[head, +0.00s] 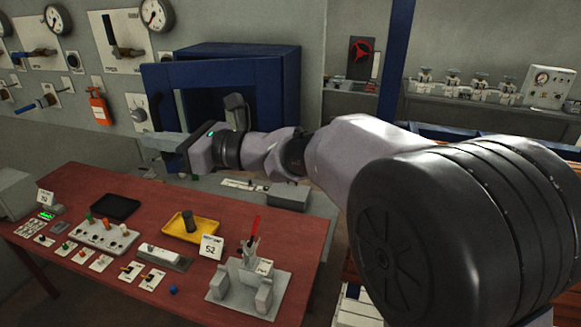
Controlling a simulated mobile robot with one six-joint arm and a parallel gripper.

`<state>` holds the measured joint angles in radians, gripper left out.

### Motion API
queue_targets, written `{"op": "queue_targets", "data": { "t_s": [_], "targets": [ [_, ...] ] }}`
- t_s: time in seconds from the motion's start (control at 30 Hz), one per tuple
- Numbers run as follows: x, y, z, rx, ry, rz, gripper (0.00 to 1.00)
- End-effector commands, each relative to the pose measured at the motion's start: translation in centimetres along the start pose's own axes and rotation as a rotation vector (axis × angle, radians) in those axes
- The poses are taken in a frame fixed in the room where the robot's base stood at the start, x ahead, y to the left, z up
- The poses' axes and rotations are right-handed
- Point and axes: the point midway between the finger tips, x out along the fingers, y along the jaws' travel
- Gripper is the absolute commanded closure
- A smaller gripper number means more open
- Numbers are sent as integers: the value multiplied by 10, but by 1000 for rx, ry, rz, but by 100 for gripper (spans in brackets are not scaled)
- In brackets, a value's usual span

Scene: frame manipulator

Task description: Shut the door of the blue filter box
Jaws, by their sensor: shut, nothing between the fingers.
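The blue filter box (279,92) stands against the back wall, left of centre in the head view. Its blue door (153,84) stands open at the left, and the dark inside shows between door and box side. My gripper (160,142) is shut and empty, pointing left in front of the lower part of the door and opening. I cannot tell whether it touches the door. My wrist hides the lower part of the box.
A red table (130,194) in front holds a yellow tray (205,236), a black tray, small switches and a clamp fixture (250,287). Gauges and valves line the left wall. A blue post (396,60) stands right of the box.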

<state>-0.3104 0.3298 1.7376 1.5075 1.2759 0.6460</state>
Motion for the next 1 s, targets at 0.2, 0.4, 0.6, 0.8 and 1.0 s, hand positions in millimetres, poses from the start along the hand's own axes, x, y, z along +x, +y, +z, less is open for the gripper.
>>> {"op": "queue_targets", "data": {
  "t_s": [0.2, 0.4, 0.6, 0.8, 1.0],
  "targets": [
    [22, -33, 0, 1, 1, -169, 100],
    [32, -60, 0, 1, 0, -253, 100],
    [37, -75, 0, 1, 0, -252, 100],
    [38, -81, 0, -1, 1, -250, 100],
    [39, -82, 0, 0, 1, -250, 100]
  ]
}}
